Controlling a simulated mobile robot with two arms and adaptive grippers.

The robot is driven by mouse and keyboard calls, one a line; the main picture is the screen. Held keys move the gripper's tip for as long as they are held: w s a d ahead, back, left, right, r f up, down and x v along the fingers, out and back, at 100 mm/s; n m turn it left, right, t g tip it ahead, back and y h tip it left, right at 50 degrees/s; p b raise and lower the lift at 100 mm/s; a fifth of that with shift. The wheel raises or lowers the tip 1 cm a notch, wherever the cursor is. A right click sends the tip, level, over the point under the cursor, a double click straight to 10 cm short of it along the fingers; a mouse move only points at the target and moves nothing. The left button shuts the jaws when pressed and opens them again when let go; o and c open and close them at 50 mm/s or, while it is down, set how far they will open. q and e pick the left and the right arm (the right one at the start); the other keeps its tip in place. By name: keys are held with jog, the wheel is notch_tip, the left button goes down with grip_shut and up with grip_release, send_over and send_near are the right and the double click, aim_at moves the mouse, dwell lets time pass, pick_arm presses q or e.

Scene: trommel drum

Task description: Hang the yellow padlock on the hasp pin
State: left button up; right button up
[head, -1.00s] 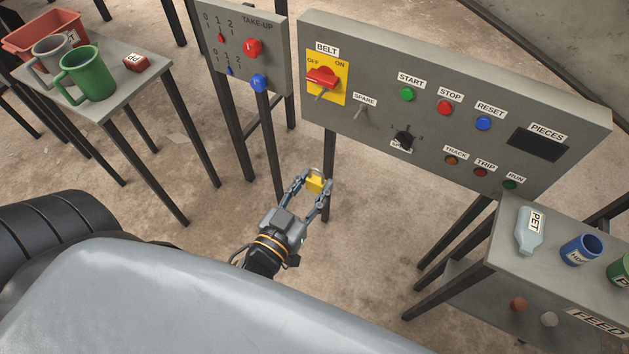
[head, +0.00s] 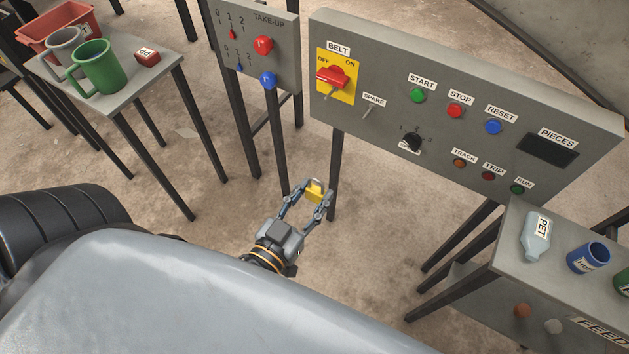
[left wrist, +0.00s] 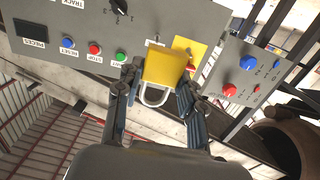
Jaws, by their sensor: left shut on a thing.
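The yellow padlock (head: 314,190) is held between the fingertips of my left gripper (head: 316,194), which is shut on its body. In the left wrist view the padlock (left wrist: 165,68) shows large, with its pale shackle at the lower side of that upside-down picture. The belt switch has a yellow plate (head: 337,86) and a red handle (head: 333,76) on the grey panel. A small grey pin (head: 330,94) sticks out just below the handle and looks like the hasp pin. The padlock is apart from it, lower and in front of the panel. My right gripper is out of view.
A spare toggle (head: 367,112) sits right of the belt plate. The take-up panel (head: 254,45) stands to the left. A small table (head: 150,88) with mugs is at far left. The feed table (head: 507,250) with a bottle stands at right. Open floor lies below the control panel.

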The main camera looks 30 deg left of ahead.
aim_at(313, 195)
pick_arm(q)
jog(key=shift+s+p, duration=0.35)
jog(key=shift+s, duration=2.2)
jog(key=shift+a, duration=0.1)
